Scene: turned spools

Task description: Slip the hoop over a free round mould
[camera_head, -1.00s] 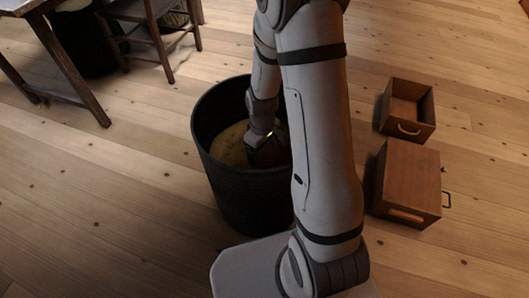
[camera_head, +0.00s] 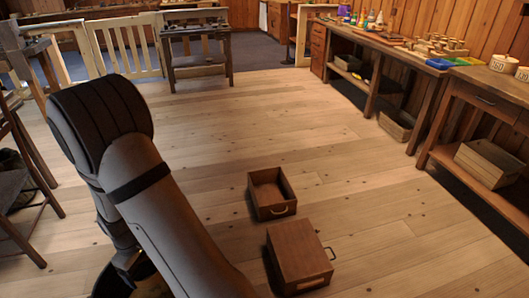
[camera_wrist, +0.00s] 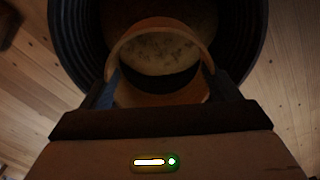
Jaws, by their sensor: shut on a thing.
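In the wrist view my gripper (camera_wrist: 160,78) is shut on a thin orange-brown hoop (camera_wrist: 165,99), with a dark finger at each side of it. The hoop is held over the mouth of a dark ridged bin (camera_wrist: 68,35), whose pale brown contents show through and beyond it. In the head view the gripper and hoop are hidden behind my arm. Pale round blocks with dark numbers, which look like moulds, stand on the right bench: one at its back (camera_head: 503,63) and one at the picture's edge (camera_head: 522,74). No hoop is visible around either.
An open wooden box (camera_head: 270,190) and a closed wooden box (camera_head: 298,252) lie on the floor ahead. Workbenches (camera_head: 410,62) line the right wall, with several small round pieces on top. A small table (camera_head: 195,50) stands at the back.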

